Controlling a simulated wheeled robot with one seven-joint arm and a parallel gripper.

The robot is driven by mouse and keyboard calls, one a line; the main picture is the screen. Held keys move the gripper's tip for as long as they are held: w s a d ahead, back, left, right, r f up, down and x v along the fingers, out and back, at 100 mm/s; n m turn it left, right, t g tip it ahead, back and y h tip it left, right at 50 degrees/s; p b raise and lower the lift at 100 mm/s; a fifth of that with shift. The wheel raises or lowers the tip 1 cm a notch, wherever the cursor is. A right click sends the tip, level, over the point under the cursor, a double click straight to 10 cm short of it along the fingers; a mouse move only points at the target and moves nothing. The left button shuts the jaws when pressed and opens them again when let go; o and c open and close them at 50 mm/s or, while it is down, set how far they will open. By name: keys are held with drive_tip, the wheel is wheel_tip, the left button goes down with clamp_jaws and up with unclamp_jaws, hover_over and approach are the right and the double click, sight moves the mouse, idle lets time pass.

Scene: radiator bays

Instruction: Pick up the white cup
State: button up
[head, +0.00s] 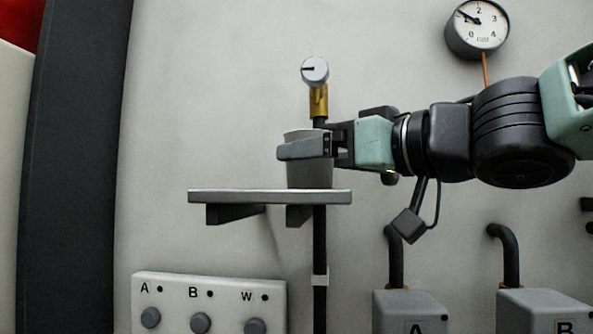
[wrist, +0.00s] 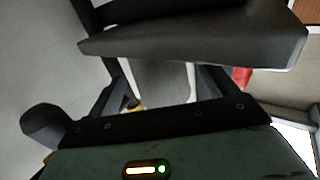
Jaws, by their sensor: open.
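The white cup (head: 309,175) stands upright on a small grey wall shelf (head: 270,197). My gripper (head: 293,148) reaches in from the right, level, with its jaws open around the cup's upper part. The near finger crosses in front of the cup and hides part of it; the far finger is mostly hidden. In the wrist view, which looks upside down, the pale cup (wrist: 163,78) lies between the two fingers, and the shelf (wrist: 200,38) crosses the top of the picture. Whether a finger touches the cup, I cannot tell.
A brass valve with a round grey knob (head: 315,70) is on the wall just behind the cup. A dark pipe runs down behind the shelf. A button panel (head: 210,300) is below left. A gauge (head: 477,27) hangs upper right. The shelf's left part is clear.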

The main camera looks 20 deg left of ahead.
drive_tip(key=c, duration=1.1)
drive_tip(key=shift+r, duration=0.1)
drive_tip(key=shift+c, duration=0.2)
